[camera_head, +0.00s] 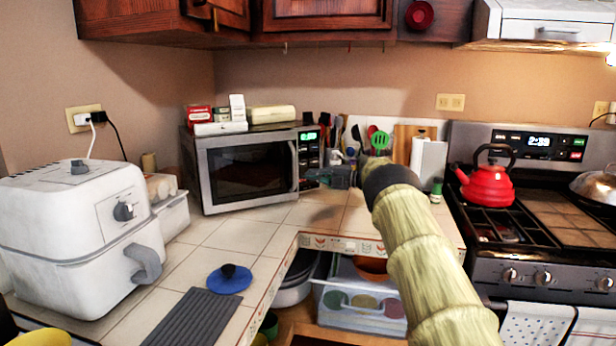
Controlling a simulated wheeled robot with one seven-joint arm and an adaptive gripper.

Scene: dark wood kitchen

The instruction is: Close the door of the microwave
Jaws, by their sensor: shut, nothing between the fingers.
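The microwave (246,170) stands on the tiled counter in the back corner. It has a silver frame, a dark window and a lit green display. Its door (246,172) looks flush with the body, with a vertical handle at its right side. I cannot tell whether a thin gap is left. My arm reaches in from the lower right and hides part of the counter.
A white air fryer (75,235) stands at the left, with a blue lid (229,281) and a grey mat (188,320) near it. Boxes sit on the microwave. Utensils (378,140) stand behind my gripper. A red kettle (488,184) is on the stove at right. Tiles before the microwave are clear.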

